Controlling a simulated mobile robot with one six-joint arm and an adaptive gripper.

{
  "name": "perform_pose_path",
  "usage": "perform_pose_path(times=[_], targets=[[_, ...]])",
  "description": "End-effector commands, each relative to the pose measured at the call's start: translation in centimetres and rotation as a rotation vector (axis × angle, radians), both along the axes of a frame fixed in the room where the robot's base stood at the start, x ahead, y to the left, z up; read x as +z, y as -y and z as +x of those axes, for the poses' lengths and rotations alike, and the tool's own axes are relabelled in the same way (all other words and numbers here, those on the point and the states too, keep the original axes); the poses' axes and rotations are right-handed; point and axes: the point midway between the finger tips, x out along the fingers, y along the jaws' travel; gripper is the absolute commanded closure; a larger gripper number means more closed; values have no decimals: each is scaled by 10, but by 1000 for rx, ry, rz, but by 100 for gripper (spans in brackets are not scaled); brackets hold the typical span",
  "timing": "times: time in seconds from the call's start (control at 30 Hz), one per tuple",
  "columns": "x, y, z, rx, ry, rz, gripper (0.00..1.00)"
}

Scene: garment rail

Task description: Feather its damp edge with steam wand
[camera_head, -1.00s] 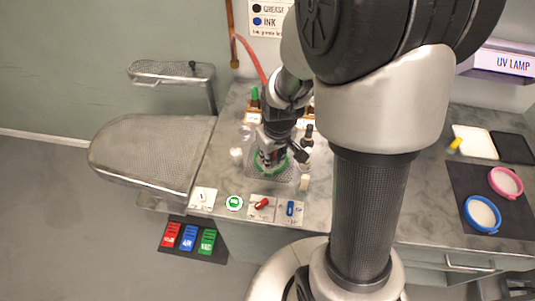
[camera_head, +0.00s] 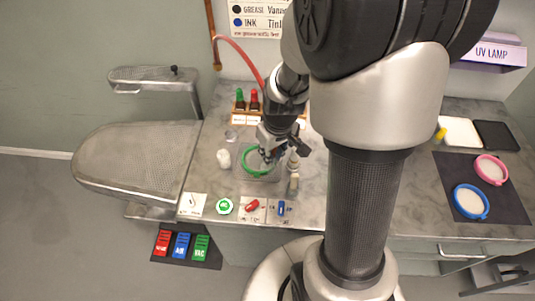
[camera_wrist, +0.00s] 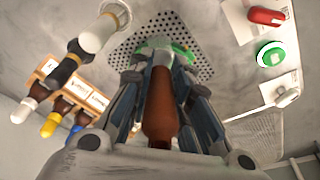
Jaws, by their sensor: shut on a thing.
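My gripper (camera_head: 272,150) is shut on a brown-handled tool (camera_wrist: 160,105) with a pale tip, which looks like the steam wand. In the wrist view it points at the green ring (camera_wrist: 183,50) on the perforated plate (camera_wrist: 205,68). In the head view the green ring (camera_head: 246,168) lies on the worktop, with my gripper over its right side. The tip is close to the ring; whether it touches cannot be told. A red hose (camera_head: 245,48) runs from a copper wall pipe and disappears behind my arm. The damp edge itself cannot be made out.
A rack of capped bottles (camera_head: 246,104) stands behind. Red (camera_head: 252,205) and blue (camera_head: 282,208) switches and a green button (camera_head: 224,206) line the front.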

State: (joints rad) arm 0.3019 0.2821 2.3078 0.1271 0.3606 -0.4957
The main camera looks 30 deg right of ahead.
Motion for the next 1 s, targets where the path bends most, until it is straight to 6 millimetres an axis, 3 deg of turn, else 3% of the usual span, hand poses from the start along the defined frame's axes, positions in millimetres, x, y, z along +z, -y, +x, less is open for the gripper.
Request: perform_pose_path(times=[0.7, 1.0], targets=[[0, 21, 16, -1, 1, 0, 100], [1, 22, 16, 0, 1, 0, 100]])
